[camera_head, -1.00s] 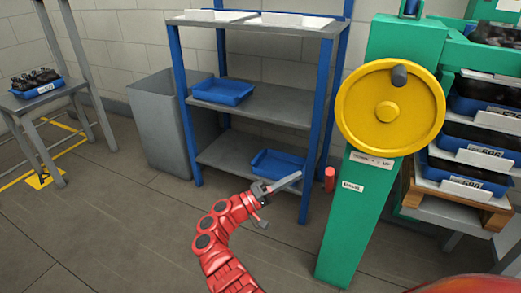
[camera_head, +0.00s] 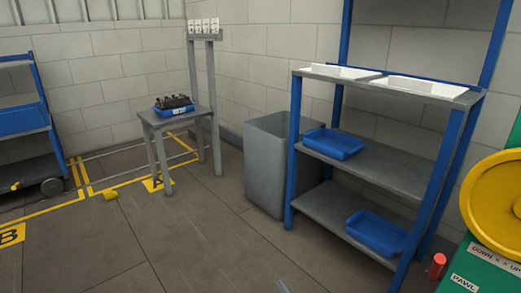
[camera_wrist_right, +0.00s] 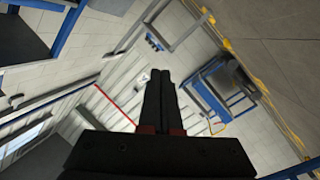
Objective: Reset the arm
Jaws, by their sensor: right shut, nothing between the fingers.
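My right gripper (camera_wrist_right: 157,76) shows in the right wrist view with its two dark fingers together and nothing between them. In the head view only a faint grey tip of it (camera_head: 283,287) shows at the bottom edge, over the bare floor. The rest of my right arm is out of the head view. My left gripper is in neither view.
A blue-and-grey shelf rack (camera_head: 447,170) holds white trays on top and blue trays (camera_head: 334,143) below. A grey bin (camera_head: 267,165) stands left of it. A small table (camera_head: 160,121) bears a tray of dark bottles. A yellow wheel (camera_head: 495,208) is at right. Floor at centre is clear.

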